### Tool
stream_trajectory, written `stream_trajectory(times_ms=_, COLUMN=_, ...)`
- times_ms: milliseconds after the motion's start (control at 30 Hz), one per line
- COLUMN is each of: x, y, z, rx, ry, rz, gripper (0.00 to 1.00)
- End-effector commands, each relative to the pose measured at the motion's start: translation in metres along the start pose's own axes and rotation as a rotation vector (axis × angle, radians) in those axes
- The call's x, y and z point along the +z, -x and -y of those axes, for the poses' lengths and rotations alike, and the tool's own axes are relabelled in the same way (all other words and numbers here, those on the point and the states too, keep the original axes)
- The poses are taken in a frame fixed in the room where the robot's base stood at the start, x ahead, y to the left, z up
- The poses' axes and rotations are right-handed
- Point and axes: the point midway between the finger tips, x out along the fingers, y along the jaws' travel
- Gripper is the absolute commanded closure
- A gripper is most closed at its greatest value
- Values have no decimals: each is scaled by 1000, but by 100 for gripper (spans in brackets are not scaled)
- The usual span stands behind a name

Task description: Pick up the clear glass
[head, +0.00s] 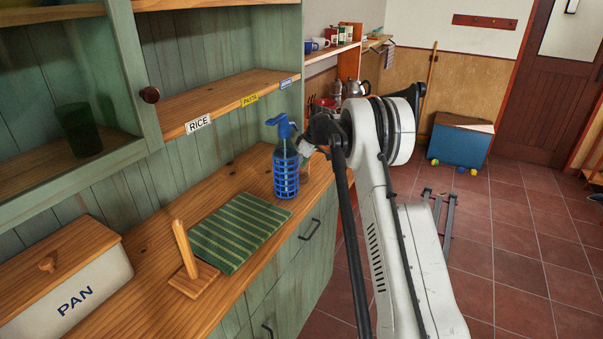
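I see no plainly clear glass. A dark green, see-through tumbler (82,132) stands upright on the lower shelf of the wall cabinet at left. A small pale grey shape (303,155) shows just right of the blue bottle; I cannot tell whether it is a glass or part of my gripper. My gripper (312,143) seems to be at the dark end of my arm, beside the blue pump bottle (286,170) over the counter. Its fingers are mostly hidden, so I cannot tell whether it is open or holds anything.
The wooden counter (150,245) holds a green striped cloth (240,231), a wooden upright holder (188,262) and a white PAN bin (70,290). Labelled shelves (230,98) hang above. A kettle (355,88) and cups (320,43) are farther back. The tiled floor at right is mostly clear.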

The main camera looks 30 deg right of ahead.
Motion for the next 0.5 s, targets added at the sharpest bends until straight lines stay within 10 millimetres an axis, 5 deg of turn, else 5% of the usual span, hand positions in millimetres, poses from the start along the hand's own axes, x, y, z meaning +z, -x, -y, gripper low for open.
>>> stream_trajectory(times_ms=67, x=0, y=0, z=0, rx=0, ry=0, rz=0, gripper=46)
stream_trajectory(times_ms=400, x=0, y=1, z=0, rx=0, ry=0, rz=0, gripper=92)
stream_trajectory(times_ms=500, x=0, y=1, z=0, rx=0, ry=0, rz=0, gripper=94)
